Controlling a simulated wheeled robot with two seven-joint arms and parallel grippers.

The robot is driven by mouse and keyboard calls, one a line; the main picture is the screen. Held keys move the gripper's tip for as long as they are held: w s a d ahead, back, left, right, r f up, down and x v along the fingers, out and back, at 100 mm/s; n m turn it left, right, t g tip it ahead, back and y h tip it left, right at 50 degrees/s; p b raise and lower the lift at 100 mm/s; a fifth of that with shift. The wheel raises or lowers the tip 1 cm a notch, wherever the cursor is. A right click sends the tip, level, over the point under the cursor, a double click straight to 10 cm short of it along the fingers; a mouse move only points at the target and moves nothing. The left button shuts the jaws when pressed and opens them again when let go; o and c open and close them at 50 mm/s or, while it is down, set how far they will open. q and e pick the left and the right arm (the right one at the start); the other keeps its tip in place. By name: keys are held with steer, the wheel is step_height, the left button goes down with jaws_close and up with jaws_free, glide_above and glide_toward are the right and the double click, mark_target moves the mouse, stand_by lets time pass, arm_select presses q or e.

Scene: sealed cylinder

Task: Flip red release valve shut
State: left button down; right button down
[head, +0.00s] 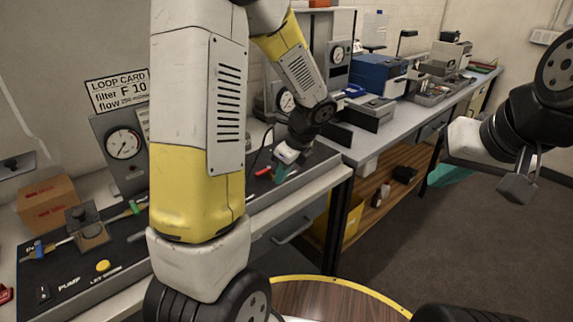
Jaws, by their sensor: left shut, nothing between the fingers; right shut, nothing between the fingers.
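A small red lever (263,171), which looks like the release valve handle, lies on the dark panel at the bench's right end. My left gripper (279,175) has teal fingertips, is shut and empty, and points down just right of the lever. I cannot tell whether it touches the lever. The valve body is too small to make out, and my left arm hides the middle of the panel. My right gripper (448,176) is shut and empty, out over the floor at the right, far from the panel.
The panel (75,277) carries a yellow button (103,266), a PUMP label and green-handled and blue-handled fittings. A gauge (124,143) and loop card (118,91) stand behind it. A cardboard box (48,203) is at left. A second bench (400,122) holds instruments. Floor at right is clear.

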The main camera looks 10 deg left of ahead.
arm_select(q)
steer(key=v, duration=0.9)
steer(key=shift+s+a, duration=0.25)
steer(key=shift+a, duration=0.1)
steer(key=shift+r, duration=0.1)
steer(key=s+r+n+t+h, duration=0.2)
steer(key=s+r+n+h, duration=0.1)
steer(key=s+n, duration=0.5)
steer(key=s+d+r+n+t+h, duration=0.1)
steer(key=s+r+n, duration=0.5)
steer(key=n, duration=0.7)
steer(key=shift+s+r+t+h, duration=0.35)
steer(key=shift+s+t+h, duration=0.55)
steer(key=shift+h, duration=0.3)
steer(key=shift+d, duration=0.1)
